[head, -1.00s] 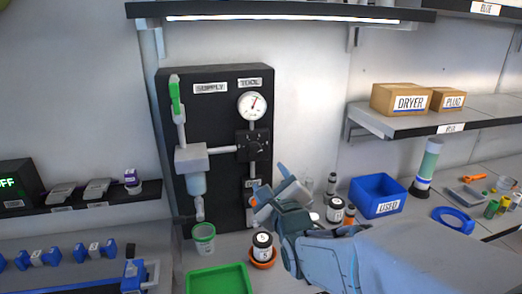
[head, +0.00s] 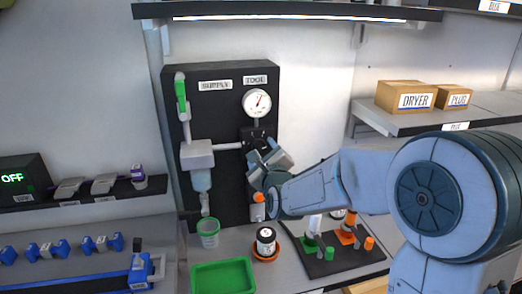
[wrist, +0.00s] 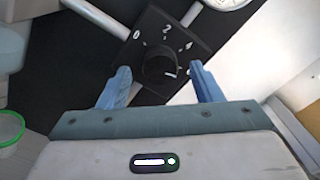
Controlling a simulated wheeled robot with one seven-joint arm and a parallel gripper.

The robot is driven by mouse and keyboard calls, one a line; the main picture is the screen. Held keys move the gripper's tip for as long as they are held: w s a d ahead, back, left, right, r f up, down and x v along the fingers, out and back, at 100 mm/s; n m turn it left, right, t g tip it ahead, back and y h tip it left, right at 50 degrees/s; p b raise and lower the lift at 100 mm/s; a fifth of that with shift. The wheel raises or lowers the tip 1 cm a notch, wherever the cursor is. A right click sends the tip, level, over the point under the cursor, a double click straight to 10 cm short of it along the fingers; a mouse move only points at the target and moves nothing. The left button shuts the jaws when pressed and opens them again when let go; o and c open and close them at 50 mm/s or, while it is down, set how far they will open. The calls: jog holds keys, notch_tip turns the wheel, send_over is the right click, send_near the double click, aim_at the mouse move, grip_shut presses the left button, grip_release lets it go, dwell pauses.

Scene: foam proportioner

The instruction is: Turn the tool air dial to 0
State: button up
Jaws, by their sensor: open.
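The tool air dial (wrist: 160,68) is a round black knob on a square black plate with white marks. In the wrist view a 0 mark shows at the plate's left corner, and a white pointer line shows on the knob's lower right. My gripper (wrist: 160,88) is open, its two blue fingers on either side of and short of the knob. In the head view my gripper (head: 268,158) is in front of the dial plate (head: 250,134) and hides most of it. The round tool gauge (head: 257,103) is above, with a red needle pointing up and right.
The black panel (head: 230,85) also carries the supply valve with a green handle (head: 181,92) and a grey block (head: 197,154). A green cup (head: 208,232), a green tray (head: 222,277) and a weight (head: 266,241) stand below. A dark board (head: 335,255) with coloured parts lies at right.

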jog(key=shift+w+a, duration=0.1)
jog(key=shift+w, duration=0.3)
jog(key=c, duration=1)
